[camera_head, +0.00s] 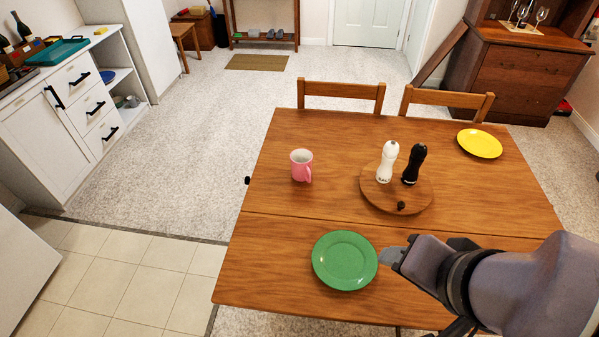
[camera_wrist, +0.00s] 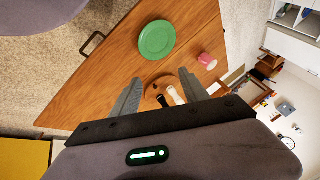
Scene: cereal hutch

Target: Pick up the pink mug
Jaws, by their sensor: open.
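The pink mug (camera_head: 301,165) stands upright on the wooden table, left of the round board, with its handle toward the lower right. It also shows in the wrist view (camera_wrist: 207,61), to the right of the green plate. My gripper (camera_head: 388,255) is above the table's front right part, right of the green plate and well apart from the mug. In the wrist view its two fingers (camera_wrist: 163,95) are spread with nothing held between them.
The wooden table (camera_head: 250,265) holds a green plate (camera_head: 345,260), a yellow plate (camera_head: 480,143) and a round board (camera_head: 375,200) with a white mill (camera_head: 387,163) and a black mill (camera_head: 413,165). Two chairs (camera_head: 340,90) stand behind. The tabletop around the mug is clear.

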